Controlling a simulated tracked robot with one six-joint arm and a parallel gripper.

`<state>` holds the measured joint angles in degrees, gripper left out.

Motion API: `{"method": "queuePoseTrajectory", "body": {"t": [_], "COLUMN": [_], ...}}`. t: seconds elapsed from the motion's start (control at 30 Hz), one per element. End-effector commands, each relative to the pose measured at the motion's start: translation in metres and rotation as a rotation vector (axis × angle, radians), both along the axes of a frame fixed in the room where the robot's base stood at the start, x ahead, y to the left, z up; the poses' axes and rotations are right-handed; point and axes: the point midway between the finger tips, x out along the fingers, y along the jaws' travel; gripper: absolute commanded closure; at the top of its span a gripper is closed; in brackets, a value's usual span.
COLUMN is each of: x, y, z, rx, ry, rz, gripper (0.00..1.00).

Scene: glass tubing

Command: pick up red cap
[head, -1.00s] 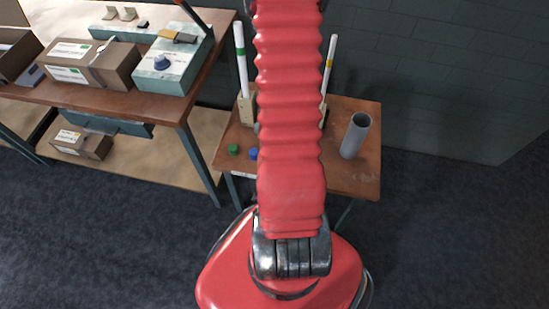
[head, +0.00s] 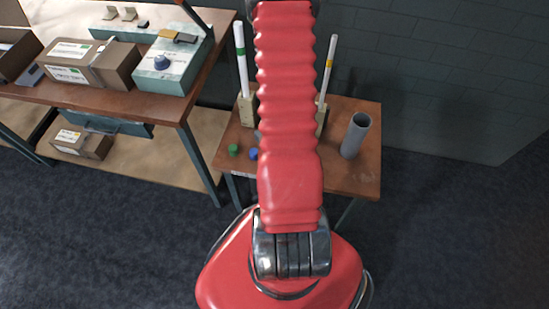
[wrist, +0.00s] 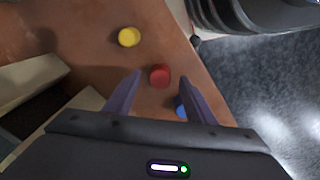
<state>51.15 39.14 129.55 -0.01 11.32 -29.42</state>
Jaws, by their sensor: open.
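The red cap (wrist: 160,76) lies on the small brown table (wrist: 95,45) in the wrist view. My gripper (wrist: 160,82) is open above it, and the red cap shows between the two fingertips. No contact with the cap is visible. In the head view my red arm hides the red cap and my gripper.
A yellow cap (wrist: 129,37) lies up and left of the red one. A blue cap (wrist: 181,111) is partly behind the right finger. A green cap (head: 233,150), a grey cylinder (head: 356,136) and upright white tubes (head: 242,62) stand on the small table.

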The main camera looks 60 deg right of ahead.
Motion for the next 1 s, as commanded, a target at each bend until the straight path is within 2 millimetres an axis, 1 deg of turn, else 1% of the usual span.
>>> {"method": "queuePoseTrajectory", "body": {"t": [0.03, 0.13, 0.3, 0.87, 1.0], "x": [0.0, 0.0, 0.0, 0.0, 0.0], "y": [0.0, 0.0, 0.0, 0.0, 0.0], "z": [-0.006, -0.015, -0.024, -0.025, -0.025], "rx": [0.002, 0.002, 0.0, 0.0, 0.0], "ry": [0.001, 0.001, 0.0, 0.0, 0.0], "rz": [0.0, 0.0, 0.0, 0.0, 0.0], "gripper": [0.5, 0.5, 0.5, 0.5, 0.6]}}
